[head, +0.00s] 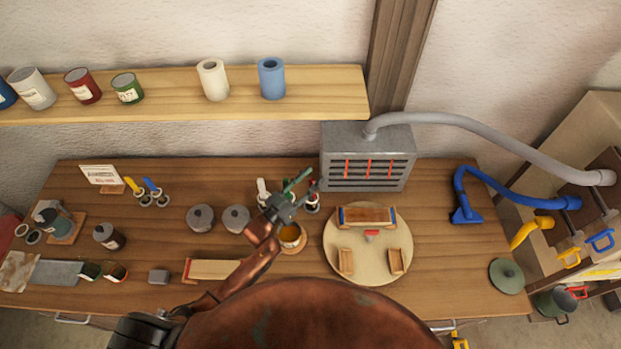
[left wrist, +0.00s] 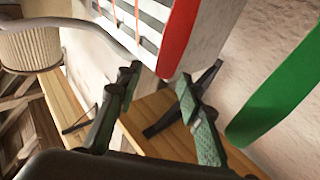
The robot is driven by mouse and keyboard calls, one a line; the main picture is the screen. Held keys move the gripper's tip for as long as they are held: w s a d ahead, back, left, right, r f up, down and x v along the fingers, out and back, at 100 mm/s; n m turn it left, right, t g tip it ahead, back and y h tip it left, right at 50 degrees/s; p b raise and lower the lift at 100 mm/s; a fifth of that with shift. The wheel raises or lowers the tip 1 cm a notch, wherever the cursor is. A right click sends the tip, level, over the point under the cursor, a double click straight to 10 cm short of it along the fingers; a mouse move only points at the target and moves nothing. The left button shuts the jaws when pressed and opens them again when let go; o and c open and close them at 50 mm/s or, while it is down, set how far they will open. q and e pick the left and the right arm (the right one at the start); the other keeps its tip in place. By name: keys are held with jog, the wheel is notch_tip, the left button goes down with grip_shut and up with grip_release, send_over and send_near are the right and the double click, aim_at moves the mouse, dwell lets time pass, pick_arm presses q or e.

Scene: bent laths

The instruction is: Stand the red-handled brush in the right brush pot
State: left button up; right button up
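My left gripper (head: 300,186) is over the bench, just left of the grey slatted box. In the left wrist view its green-padded fingers (left wrist: 158,78) are apart. A red strip (left wrist: 181,38), seemingly the red handle, shows beyond and between the fingertips, with a gap on each side; I see no contact. The brush itself is not clear in the head view, where the gripper covers that spot. A white-rimmed pot (head: 313,206) stands partly hidden right of the gripper. A white-handled brush (head: 262,188) stands left of it. My right gripper is not in view.
A green strip (left wrist: 278,92) is close on the right in the wrist view. The slatted box (head: 367,160), an amber-filled pot (head: 290,236), two grey lidded tins (head: 201,218) and a round turntable (head: 340,265) stand nearby. A shelf (head: 165,105) runs above.

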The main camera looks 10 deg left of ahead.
pick_arm(q)
notch_tip(320, 180, up, 10)
dwell(0.6)
dwell(0.9)
